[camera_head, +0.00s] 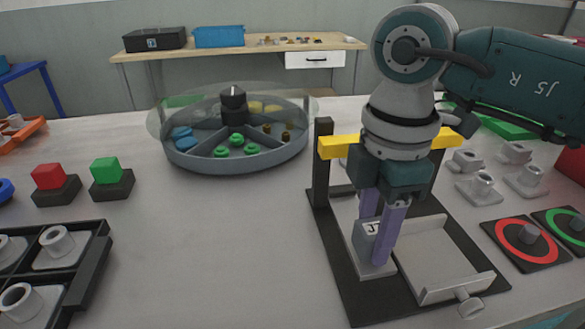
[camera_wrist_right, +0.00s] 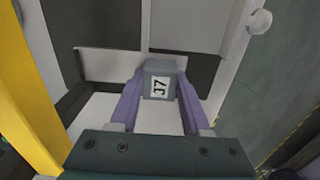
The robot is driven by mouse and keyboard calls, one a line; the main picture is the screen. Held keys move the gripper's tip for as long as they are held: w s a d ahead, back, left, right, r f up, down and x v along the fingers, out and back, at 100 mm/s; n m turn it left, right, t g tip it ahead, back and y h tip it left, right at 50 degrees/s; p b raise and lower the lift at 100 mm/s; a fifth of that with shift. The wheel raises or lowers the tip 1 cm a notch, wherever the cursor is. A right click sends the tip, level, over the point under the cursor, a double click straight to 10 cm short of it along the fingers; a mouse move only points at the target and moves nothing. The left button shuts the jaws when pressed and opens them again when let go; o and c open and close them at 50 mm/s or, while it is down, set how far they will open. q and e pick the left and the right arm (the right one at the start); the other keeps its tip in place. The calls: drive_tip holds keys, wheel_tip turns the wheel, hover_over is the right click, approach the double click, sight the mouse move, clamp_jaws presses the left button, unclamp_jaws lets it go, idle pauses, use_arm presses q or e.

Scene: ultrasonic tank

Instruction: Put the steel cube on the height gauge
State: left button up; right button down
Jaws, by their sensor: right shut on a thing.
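The steel cube (camera_head: 367,245) is a small grey block with a white "J7" label. My right gripper (camera_head: 376,256) points down with its two purple fingers shut on the cube. In the right wrist view the cube (camera_wrist_right: 160,68) sits between the fingertips (camera_wrist_right: 158,92). The height gauge (camera_head: 344,278) has a black base, black posts, a yellow crossbar (camera_head: 338,147) and pale metal plates. The cube is low over the gauge's left pale plate, in front of the crossbar; I cannot tell whether it touches the plate. My left gripper is not in view.
A pale sliding tray (camera_head: 440,262) with a knob lies right of the cube. Ring-marked pads (camera_head: 525,243) and grey fixtures (camera_head: 479,188) stand farther right. A round divided tray (camera_head: 235,160) is behind left. Red (camera_head: 48,176) and green (camera_head: 106,171) blocks stand left. The middle table is clear.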

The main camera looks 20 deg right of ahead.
drive_tip(key=shift+f, duration=0.1)
drive_tip(key=shift+c, duration=1.8)
unclamp_jaws()
